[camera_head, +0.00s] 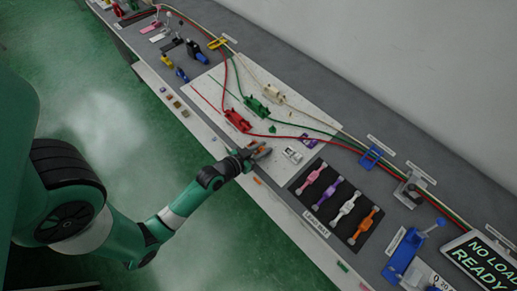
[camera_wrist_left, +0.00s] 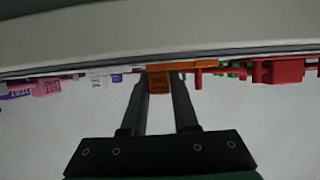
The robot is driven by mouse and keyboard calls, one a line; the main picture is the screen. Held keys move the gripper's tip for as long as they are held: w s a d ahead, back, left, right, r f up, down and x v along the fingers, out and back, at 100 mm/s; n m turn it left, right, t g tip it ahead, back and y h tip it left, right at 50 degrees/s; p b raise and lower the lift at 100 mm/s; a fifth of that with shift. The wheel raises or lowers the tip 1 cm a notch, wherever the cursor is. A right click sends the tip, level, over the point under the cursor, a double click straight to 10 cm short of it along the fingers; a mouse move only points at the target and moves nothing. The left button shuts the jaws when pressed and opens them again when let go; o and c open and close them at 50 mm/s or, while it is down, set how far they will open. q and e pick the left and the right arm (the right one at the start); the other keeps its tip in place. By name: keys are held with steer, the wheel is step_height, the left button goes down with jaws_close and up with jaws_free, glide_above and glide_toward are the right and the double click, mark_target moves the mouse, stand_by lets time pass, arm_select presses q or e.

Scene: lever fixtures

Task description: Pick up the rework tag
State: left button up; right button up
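An orange tag (camera_wrist_left: 159,83) with small dark lettering, too small to read, shows between the two fingertips of my left gripper (camera_wrist_left: 160,88) in the left wrist view. The fingers stand about a tag's width apart; whether they press on it cannot be told. In the head view my left gripper (camera_head: 263,153) is low over the light board, left of a white piece (camera_head: 292,155), and hides most of what is between its fingers. An orange piece (camera_head: 257,181) shows near the board's front edge, just below the gripper. My right gripper is not in view.
Red (camera_head: 237,120) and green (camera_head: 257,106) connectors with cables lie behind the gripper. A purple piece (camera_head: 307,140) lies beyond the white one. A dark mat (camera_head: 330,211) with several coloured pieces is to the right. A blue lever fixture (camera_head: 405,252) stands at the lower right.

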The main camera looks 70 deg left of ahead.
mark_target(263, 148)
arm_select(q)
jaws_close()
steer(key=shift+r+p, duration=0.3)
steer(key=shift+r, duration=0.2)
step_height(263, 148, up, 3)
steer(key=shift+f+p, duration=0.2)
steer(key=shift+p, duration=0.5)
steer(key=s+a+r+p, duration=0.8)
steer(key=s+r+p, duration=0.1)
steer(key=s+p, duration=0.2)
steer(key=shift+a+r+p, duration=0.25)
steer(key=shift+a+p, duration=0.05)
steer(key=shift+a, duration=0.05)
